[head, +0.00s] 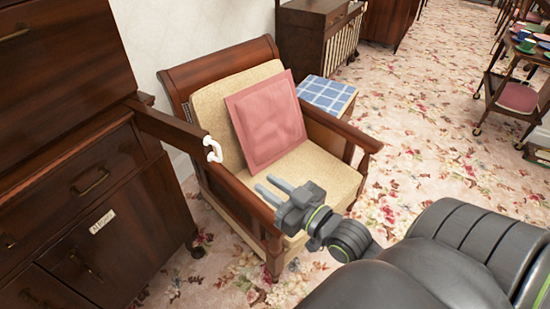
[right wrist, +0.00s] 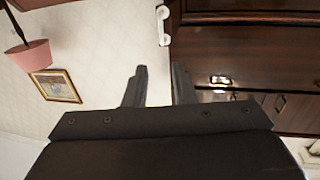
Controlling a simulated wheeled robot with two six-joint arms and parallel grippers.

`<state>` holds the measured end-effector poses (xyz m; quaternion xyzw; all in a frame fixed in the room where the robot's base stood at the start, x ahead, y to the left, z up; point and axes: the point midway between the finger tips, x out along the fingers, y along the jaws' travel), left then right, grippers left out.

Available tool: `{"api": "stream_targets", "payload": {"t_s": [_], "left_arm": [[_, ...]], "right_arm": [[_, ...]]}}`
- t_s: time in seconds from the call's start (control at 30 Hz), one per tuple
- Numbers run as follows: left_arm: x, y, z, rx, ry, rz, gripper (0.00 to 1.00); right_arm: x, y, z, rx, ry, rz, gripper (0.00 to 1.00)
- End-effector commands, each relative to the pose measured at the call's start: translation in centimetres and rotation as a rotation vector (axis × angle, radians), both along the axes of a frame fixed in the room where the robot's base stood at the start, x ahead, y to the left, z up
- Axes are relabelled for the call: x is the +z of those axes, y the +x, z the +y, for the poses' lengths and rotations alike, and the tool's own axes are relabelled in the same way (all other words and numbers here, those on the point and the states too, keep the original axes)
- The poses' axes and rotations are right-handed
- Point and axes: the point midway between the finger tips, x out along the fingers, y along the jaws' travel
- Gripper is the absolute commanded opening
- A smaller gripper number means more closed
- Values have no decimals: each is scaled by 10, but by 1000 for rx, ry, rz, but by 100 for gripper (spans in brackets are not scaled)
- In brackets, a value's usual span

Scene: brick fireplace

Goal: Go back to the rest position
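My right gripper (head: 265,186) reaches in from the lower right in the head view, in front of the armchair (head: 220,110). Its two fingers stand apart with nothing between them. In the right wrist view the fingers (right wrist: 160,72) are also apart and empty, with the pale wall and dark wooden furniture beyond. My left gripper is not in view.
A pink cushion (head: 266,122) rests on the chair. Floral carpet (head: 430,120) lies open at the right.

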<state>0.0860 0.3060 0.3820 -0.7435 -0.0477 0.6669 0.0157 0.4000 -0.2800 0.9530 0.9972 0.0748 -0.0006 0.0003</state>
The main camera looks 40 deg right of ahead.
Motion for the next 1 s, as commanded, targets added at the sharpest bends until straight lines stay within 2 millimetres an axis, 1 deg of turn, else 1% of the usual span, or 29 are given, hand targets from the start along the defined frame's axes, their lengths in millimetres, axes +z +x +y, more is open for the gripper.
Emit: {"api": "stream_targets", "payload": {"t_s": [0.03,0.2,0.77,0.87,0.97,1.0], "left_arm": [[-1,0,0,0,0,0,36],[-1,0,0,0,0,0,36],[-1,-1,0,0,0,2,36],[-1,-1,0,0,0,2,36],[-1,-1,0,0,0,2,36],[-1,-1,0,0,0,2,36]], "right_arm": [[-1,-4,-1,0,-1,2,24],[1,-10,-1,1,0,-1,24],[-1,-9,-2,-1,1,2,24],[-16,-5,-7,-15,-1,29,24],[-52,2,-18,-50,-9,97,24],[-72,4,-25,-69,-13,135,24]]}}
